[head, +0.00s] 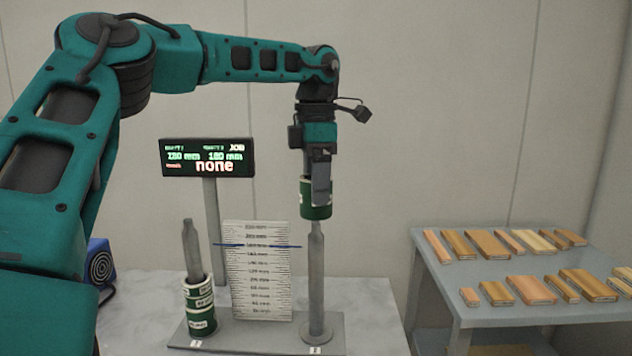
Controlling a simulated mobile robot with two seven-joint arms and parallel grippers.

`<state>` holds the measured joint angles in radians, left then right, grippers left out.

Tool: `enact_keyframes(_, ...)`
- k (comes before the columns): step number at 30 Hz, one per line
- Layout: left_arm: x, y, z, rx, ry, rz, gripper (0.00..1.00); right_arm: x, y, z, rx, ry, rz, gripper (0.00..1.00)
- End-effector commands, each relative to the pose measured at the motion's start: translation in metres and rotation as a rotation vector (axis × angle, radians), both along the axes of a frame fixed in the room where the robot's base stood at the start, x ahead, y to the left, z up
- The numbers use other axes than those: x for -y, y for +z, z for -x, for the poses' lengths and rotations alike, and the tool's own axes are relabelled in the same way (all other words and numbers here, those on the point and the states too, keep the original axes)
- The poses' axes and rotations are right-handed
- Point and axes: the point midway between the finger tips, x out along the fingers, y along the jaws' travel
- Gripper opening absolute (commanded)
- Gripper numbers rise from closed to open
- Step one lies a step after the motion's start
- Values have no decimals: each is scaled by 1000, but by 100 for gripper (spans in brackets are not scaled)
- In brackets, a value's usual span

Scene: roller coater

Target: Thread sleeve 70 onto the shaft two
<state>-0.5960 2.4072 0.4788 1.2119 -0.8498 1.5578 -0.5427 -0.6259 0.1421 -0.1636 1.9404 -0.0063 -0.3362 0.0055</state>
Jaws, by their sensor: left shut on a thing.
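My left gripper (321,178) is shut on a green sleeve with a white band (308,205). The sleeve is upright over the top of shaft two (316,275); I cannot tell whether the shaft tip is inside it. Shaft two is a bare grey rod on a round foot, by the label 2. Shaft one (191,243), on the left by the label 1, carries several stacked green sleeves with white bands (200,308). Both stand on a grey base plate (258,336). The number on the held sleeve is not readable. My right gripper is not in view.
A white scale board (258,270) with a blue line stands behind the shafts. A display (207,158) on a post reads 180 mm twice and "none". A grey side table (480,301) at right holds several wooden blocks. A blue speaker-like box (100,265) is at left.

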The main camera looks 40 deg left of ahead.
Motion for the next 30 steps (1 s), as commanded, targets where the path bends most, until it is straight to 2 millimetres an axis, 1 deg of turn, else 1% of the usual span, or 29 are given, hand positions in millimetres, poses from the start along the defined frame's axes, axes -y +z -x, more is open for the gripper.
enact_keyframes(19,0,-26,0,-1,1,0,32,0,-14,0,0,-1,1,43)
enact_keyframes(30,0,-27,0,-1,0,1,32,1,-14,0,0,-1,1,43)
